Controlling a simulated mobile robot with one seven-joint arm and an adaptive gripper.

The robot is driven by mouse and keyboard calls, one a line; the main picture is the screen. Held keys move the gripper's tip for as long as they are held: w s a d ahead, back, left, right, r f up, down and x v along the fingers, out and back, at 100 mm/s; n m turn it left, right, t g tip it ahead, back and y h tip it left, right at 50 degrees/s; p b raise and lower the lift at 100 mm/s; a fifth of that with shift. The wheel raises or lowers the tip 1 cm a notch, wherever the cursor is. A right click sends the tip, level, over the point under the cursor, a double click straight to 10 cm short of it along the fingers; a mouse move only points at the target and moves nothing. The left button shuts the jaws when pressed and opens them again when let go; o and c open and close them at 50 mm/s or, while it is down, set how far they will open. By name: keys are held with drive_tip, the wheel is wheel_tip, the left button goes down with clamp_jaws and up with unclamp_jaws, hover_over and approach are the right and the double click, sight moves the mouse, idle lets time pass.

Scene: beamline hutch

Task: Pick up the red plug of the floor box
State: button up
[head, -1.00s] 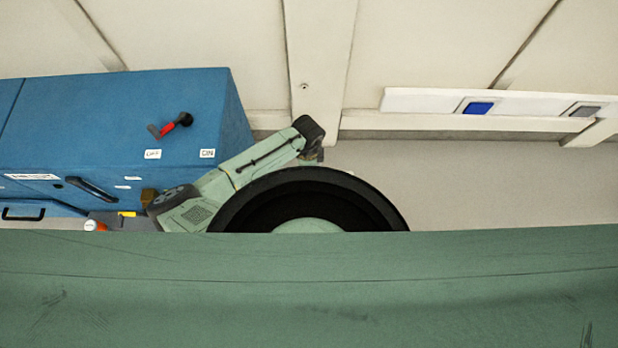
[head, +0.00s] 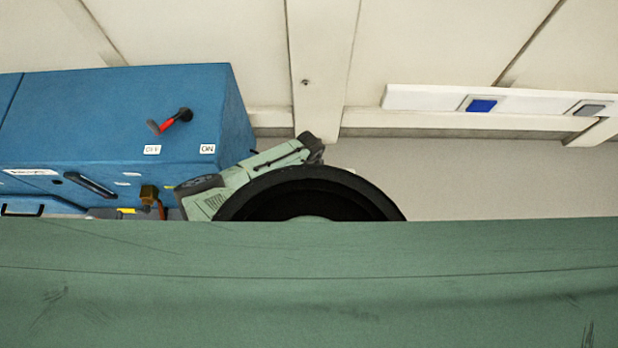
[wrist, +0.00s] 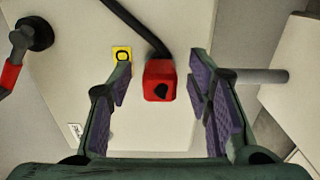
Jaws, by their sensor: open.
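The red plug (wrist: 160,68) shows in the wrist view, with a dark opening on its near face and a black cable (wrist: 137,27) running up and left from it. My gripper (wrist: 160,90) is open, with one purple-padded finger to the left of the plug and one to the right. The plug lies between the fingertips in the picture, with gaps on both sides; I cannot tell how far it is in depth. In the head view I cannot make out the plug or the fingers.
The wrist view shows a pale panel (wrist: 150,125) with a yellow label (wrist: 121,54), a black knob with a red handle (wrist: 35,35) and a grey bar (wrist: 262,76) at right. In the head view, a blue cabinet (head: 90,110) stands left, with a red-and-black lever (head: 170,121).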

drive_tip(key=shift+c, duration=0.3)
clamp_jaws()
drive_tip(key=shift+r, duration=0.15)
